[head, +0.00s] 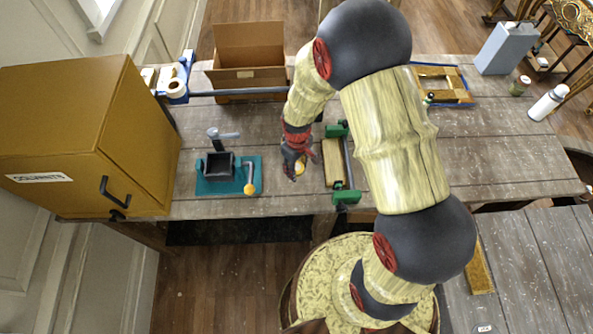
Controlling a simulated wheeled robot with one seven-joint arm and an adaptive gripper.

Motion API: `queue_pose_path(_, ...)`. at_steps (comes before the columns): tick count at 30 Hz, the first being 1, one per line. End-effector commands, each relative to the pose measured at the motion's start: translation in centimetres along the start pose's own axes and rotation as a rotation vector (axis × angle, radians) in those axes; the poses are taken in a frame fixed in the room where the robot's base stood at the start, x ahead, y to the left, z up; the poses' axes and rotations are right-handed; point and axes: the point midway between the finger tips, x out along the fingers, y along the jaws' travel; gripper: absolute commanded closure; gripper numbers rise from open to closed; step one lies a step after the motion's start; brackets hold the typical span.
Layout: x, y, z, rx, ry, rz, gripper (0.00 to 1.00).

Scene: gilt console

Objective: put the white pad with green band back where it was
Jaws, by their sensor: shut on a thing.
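My gripper (295,169) hangs over the front middle of the grey plank workbench (490,150), between the teal-based device and the green-ended clamp. It is shut on a small pale thing, which I take for the white pad with green band (299,168). The fingers hide most of it and I cannot make out its band. I cannot tell whether it touches the bench. No other such pad shows clearly.
A yellow cabinet (130,120) stands at the left, beside the teal-based device (228,186) with its crank. A green-ended clamp (347,165) lies just right of my gripper. An open cardboard box (248,80) is behind. The right part of the bench is mostly clear.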

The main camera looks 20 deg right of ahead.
Motion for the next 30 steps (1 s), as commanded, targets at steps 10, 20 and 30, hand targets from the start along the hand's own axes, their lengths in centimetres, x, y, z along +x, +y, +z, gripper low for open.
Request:
queue_pose_path(10, 3.2, 0.2, -0.4, 0.000, -0.004, -0.002, 0.85)
queue_pose_path(20, 3.9, 0.2, -0.6, 0.000, 0.000, 0.000, 0.85)
queue_pose_path(30, 4.1, 0.2, -0.6, 0.000, 0.000, 0.000, 0.49)
